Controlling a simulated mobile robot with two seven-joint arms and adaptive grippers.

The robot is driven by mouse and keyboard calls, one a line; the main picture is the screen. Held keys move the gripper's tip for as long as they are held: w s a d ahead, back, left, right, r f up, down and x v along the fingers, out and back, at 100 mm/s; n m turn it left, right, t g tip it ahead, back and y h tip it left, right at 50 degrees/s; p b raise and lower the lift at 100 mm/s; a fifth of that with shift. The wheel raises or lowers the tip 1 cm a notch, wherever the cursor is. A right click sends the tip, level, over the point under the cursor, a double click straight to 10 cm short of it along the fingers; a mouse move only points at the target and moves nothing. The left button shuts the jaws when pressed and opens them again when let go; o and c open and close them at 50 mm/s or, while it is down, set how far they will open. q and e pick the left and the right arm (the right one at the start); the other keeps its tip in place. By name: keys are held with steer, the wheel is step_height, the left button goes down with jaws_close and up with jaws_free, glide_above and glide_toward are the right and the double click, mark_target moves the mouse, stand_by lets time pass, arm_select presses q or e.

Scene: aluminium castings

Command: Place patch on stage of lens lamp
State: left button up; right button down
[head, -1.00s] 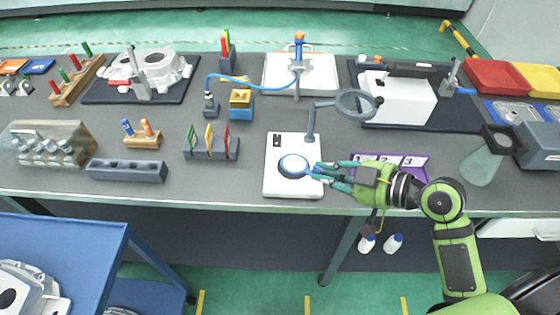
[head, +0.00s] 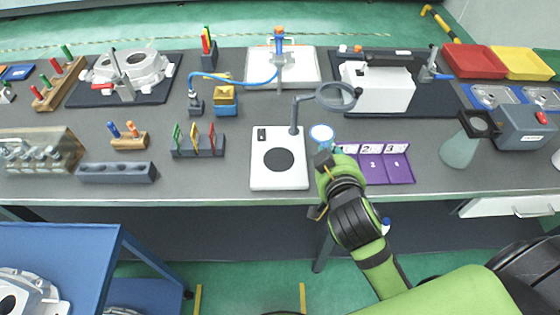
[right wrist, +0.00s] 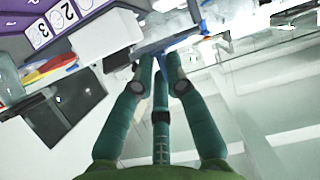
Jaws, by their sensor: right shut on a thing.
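The patch (head: 321,133) is a pale disc with a blue rim. My right gripper (head: 329,147) is shut on it and holds it to the right of the lens lamp. The lamp has a white base (head: 262,178), a dark round stage (head: 279,160) that is bare, and a grey ring lens (head: 336,96) on a bent arm. The patch is apart from the stage, just below the lens in the picture. In the right wrist view the teal fingers (right wrist: 163,62) close on something blue (right wrist: 182,44), mostly hidden. My left gripper is not in view.
A purple numbered board (head: 397,165) lies right of my gripper. A rack of coloured pieces (head: 197,145) stands left of the lamp. A white box (head: 378,88) is behind the lens. A grey-green flask-like thing (head: 460,150) stands further right.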

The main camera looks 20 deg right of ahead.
steer(key=p, duration=0.1)
glide_above(281, 177)
step_height(281, 177, down, 6)
steer(key=shift+f, duration=0.15)
step_height(281, 177, down, 4)
steer(key=shift+f+p, duration=0.1)
steer(key=shift+p, duration=0.2)
steer(key=shift+f+b, duration=0.6)
steer(key=shift+b, duration=0.05)
steer(key=c, duration=1.3)
jaws_free()
steer(key=shift+o, duration=0.2)
steer(key=shift+f, duration=0.1)
